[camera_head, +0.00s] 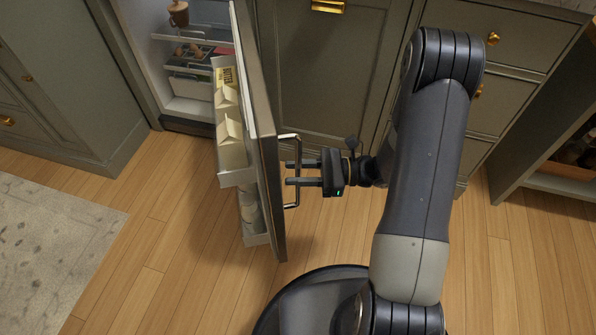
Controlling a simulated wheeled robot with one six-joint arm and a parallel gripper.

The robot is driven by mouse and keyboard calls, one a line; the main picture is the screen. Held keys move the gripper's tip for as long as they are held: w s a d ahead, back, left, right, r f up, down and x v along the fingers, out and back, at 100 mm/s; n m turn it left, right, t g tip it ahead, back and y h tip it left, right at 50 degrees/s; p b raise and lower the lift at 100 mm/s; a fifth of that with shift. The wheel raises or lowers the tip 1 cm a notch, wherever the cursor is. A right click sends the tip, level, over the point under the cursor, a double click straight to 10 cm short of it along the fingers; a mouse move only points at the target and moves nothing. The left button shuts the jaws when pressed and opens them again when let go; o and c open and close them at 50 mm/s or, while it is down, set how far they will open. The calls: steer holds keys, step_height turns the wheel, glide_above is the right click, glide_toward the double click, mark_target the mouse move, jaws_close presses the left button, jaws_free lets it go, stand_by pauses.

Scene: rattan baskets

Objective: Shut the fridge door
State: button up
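The fridge door (268,165) stands wide open, swung out from the fridge (190,70) toward me. Its inner side faces left, with shelves holding cartons (230,115). A metal bar handle (291,140) is on its outer, right side. My gripper (288,174) is at the handle from the right. Its two fingers are apart and reach across the bar at mid-height. I cannot tell whether they touch the handle or the door.
Green cabinets (330,75) line the back wall, with drawers (505,45) at right and an open shelf unit (560,150) at far right. Another cabinet (60,110) is left of the fridge. A pale rug (50,245) lies at left. The wooden floor (170,220) between is clear.

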jaws_close()
stand_by(0.3)
stand_by(0.3)
